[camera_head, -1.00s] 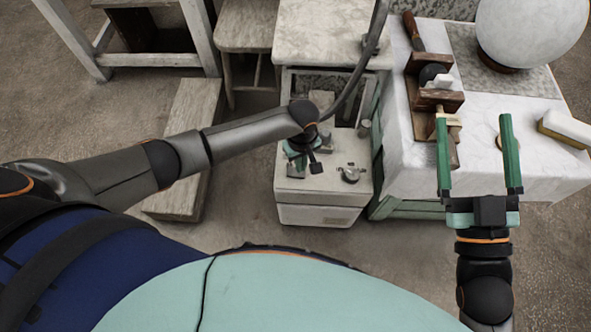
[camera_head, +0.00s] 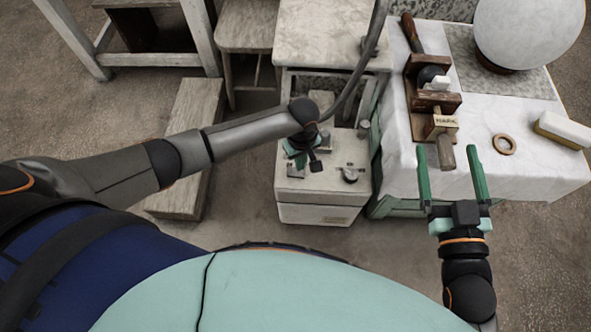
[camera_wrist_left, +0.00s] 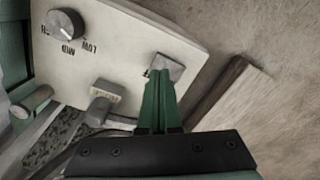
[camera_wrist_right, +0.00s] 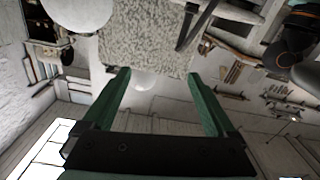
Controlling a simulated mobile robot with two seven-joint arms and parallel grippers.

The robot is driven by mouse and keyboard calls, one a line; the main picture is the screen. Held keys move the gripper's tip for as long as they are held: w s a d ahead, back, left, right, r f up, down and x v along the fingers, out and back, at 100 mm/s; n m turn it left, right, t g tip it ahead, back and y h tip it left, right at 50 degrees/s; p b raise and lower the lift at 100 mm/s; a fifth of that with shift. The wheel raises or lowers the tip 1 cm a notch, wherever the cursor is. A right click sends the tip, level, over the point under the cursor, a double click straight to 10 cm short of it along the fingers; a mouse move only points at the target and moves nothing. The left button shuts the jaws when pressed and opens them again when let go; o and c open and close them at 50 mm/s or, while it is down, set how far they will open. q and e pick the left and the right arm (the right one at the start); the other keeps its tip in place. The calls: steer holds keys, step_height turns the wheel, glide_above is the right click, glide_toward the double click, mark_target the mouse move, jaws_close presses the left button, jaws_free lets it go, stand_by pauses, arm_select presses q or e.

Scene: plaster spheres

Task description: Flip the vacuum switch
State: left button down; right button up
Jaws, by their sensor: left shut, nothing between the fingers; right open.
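The vacuum unit (camera_head: 320,214) is a cream box on the floor between a low bench and the cloth-covered table. Which of these is the switch is unclear. My left gripper (camera_head: 298,160) is shut and empty over the panel. In the left wrist view its fingertips (camera_wrist_left: 160,78) overlap the plate's lower edge; contact is unclear. My right gripper (camera_head: 447,158) is open and empty by the table's front edge.
The table (camera_head: 535,182) at right holds a large plaster sphere (camera_head: 530,30), a wooden tool rack (camera_head: 423,90), a copper ring (camera_head: 504,144) and a white-topped block (camera_head: 563,128). A dark hose (camera_head: 363,62) rises behind the unit. A plank (camera_head: 188,150) lies left.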

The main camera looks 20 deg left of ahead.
mark_target(301, 173)
arm_select(q)
steer(key=shift+r+p, duration=0.45)
steer(key=shift+p, duration=0.05)
steer(key=shift+r+p, duration=0.4)
steer(key=shift+p, duration=0.15)
steer(key=shift+r, duration=0.1)
steer(key=shift+r+p, duration=0.95)
steer(key=shift+p, duration=0.35)
steer(key=shift+r+p, duration=0.2)
steer(key=shift+p, duration=0.1)
arm_select(e)
steer(key=s+f+m+g+h, duration=0.1)
steer(key=s+f+g, duration=0.3)
steer(key=f, duration=0.4)
steer(key=s+f+m+g+h, duration=0.1)
steer(key=s+f+g, duration=0.3)
steer(key=f, duration=0.4)
steer(key=shift+a, duration=0.25)
